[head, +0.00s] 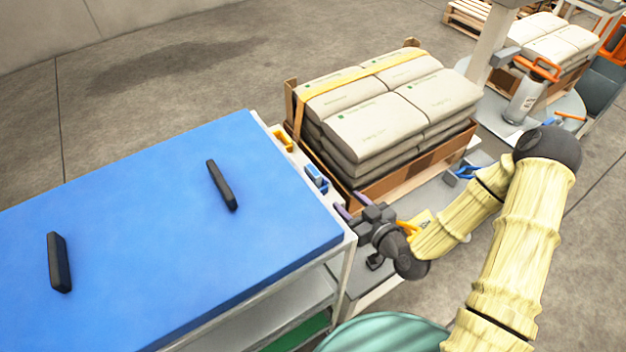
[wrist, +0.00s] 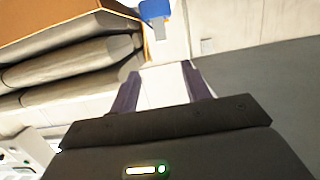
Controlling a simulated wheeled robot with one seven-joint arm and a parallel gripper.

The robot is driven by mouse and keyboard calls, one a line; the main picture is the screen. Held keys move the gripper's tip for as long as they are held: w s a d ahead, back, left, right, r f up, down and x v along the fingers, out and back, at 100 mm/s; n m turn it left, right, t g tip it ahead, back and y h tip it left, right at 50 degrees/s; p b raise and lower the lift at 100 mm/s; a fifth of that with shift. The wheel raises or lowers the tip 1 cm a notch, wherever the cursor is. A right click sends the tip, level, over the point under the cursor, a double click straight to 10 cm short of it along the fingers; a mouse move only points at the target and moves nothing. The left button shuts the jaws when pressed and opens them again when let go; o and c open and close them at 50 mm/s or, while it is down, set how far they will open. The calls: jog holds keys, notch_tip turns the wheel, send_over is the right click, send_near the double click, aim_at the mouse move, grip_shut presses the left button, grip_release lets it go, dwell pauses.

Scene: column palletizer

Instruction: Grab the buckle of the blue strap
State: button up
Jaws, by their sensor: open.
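The blue buckle (head: 315,175) sits on a pale holder beside the right edge of the blue-topped table, near the front corner of the sack load. In the wrist view a blue piece (wrist: 156,9) with a grey part below it shows at the top edge, partly cut off. My gripper (head: 351,202) is open, with its two purple fingers pointing toward the buckle from a short distance to the lower right. In the wrist view my gripper (wrist: 160,70) has nothing between its fingers, and the blue piece lies beyond the fingertips. The strap itself is hard to make out.
The blue-topped table (head: 130,220) carries two black handles. A wooden pallet box (head: 400,180) holds stacked sacks (head: 385,110) with a yellow strap over them. A yellow buckle (head: 282,139) sits behind the blue one. Another blue piece (head: 466,172) lies right of the box.

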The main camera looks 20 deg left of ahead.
aim_at(316, 174)
jog(key=b+x, duration=0.6)
jog(key=x, duration=0.5)
jog(key=shift+w+a+f, duration=0.2)
jog(key=shift+a, duration=0.05)
jog(key=shift+x, duration=2.65)
jog(key=shift+s, duration=0.15)
grip_shut()
